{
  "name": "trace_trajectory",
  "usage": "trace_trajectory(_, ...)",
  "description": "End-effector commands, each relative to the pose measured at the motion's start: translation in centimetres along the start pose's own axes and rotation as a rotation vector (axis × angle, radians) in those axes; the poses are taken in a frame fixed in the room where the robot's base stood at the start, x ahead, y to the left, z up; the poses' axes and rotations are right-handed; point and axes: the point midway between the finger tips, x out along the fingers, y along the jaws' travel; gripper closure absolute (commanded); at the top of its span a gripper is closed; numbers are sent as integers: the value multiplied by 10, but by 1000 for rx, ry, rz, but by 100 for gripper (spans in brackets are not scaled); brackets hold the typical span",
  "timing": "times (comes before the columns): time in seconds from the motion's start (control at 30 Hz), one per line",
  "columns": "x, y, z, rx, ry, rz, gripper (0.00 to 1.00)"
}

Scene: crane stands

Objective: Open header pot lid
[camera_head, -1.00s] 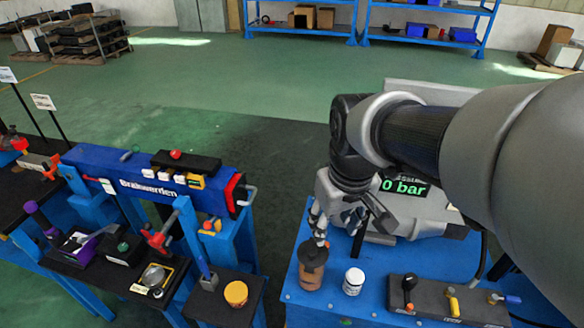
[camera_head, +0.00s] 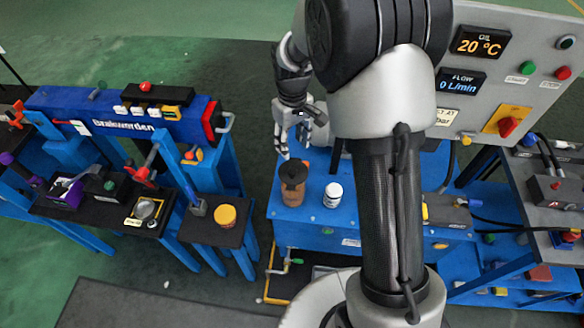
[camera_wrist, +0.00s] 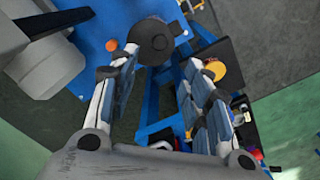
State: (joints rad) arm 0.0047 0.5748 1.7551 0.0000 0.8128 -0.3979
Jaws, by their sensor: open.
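A brown pot with a dark round lid (camera_head: 293,174) stands upright on the blue bench; it appears to be the header pot, though no label is readable. The lid sits on it. My gripper (camera_head: 293,148) is open and empty, its fingers pointing down just above and behind the lid. In the wrist view, my gripper (camera_wrist: 160,62) has its two fingers wide apart. The dark lid (camera_wrist: 153,38) shows at the far end of the gap, partly overlapped by the left fingertip. I cannot tell whether that finger touches it.
A white-capped jar (camera_head: 333,194) stands close right of the pot. A yellow-capped jar (camera_head: 226,216) is on the black stand to the left. A control panel (camera_head: 510,70) rises at the right. My arm covers part of the bench. Green floor behind is clear.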

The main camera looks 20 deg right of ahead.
Motion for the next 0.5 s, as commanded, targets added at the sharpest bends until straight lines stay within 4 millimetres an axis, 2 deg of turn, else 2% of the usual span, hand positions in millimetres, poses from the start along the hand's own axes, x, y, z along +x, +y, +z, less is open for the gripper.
trace_trajectory(0.03, 15, 0, 1, 0, -3, -1, 56)
trace_trajectory(0.2, 53, 0, 1, 0, -3, -1, 56)
trace_trajectory(0.5, 107, 0, 0, 0, 0, 0, 56)
